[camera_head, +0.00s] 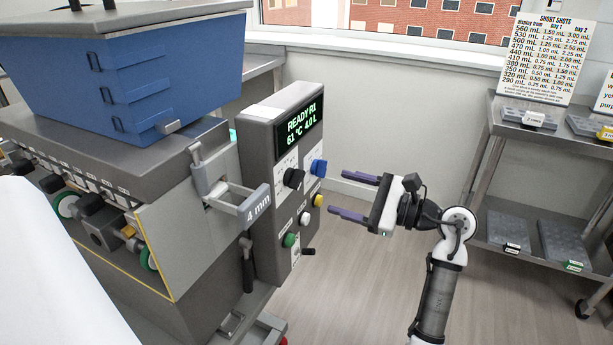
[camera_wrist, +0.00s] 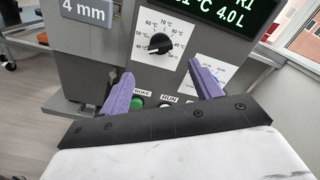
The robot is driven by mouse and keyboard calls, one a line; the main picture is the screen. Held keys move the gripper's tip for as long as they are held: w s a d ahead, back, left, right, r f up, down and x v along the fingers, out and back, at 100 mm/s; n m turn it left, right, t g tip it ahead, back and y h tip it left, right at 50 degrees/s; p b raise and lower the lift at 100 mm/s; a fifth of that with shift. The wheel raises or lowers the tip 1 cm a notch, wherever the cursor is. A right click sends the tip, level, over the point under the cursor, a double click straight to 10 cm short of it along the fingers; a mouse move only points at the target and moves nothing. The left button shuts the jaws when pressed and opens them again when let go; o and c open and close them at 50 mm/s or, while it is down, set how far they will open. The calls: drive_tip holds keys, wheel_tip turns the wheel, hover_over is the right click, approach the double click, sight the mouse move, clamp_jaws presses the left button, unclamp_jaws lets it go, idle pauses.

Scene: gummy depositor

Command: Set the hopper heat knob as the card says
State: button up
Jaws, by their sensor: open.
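The black heat knob (camera_head: 293,178) is on the control panel (camera_head: 262,165) below the display. In the wrist view the knob (camera_wrist: 153,47) sits inside a white temperature dial (camera_wrist: 176,38) marked in °C; its exact setting is too small to tell. The display (camera_head: 299,128) reads "READY R1", 61 °C and 4.0 L. My gripper (camera_head: 352,195) is open and empty, right of the panel and apart from it. In the wrist view its purple fingers (camera_wrist: 162,80) are below the knob, on either side. A card headed "SHORT SHOTS" (camera_head: 540,58) stands on the shelf, listing mL values; no heat setting is readable.
A blue knob (camera_head: 318,167) is right of the heat knob. Green (camera_head: 290,240), white (camera_head: 304,218) and yellow (camera_head: 319,200) buttons are below. A "4 mm" bar (camera_head: 257,206) juts out left of the panel. A metal shelf (camera_head: 545,140) with trays stands right; the floor between is clear.

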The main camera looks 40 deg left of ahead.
sight(302, 181)
drive_tip(key=p+x, duration=0.1)
drive_tip(key=x, duration=0.9)
drive_tip(key=shift+w+p, duration=0.15)
drive_tip(key=shift+p, duration=0.25)
drive_tip(key=shift+c, duration=0.2)
drive_tip(key=c, duration=0.9)
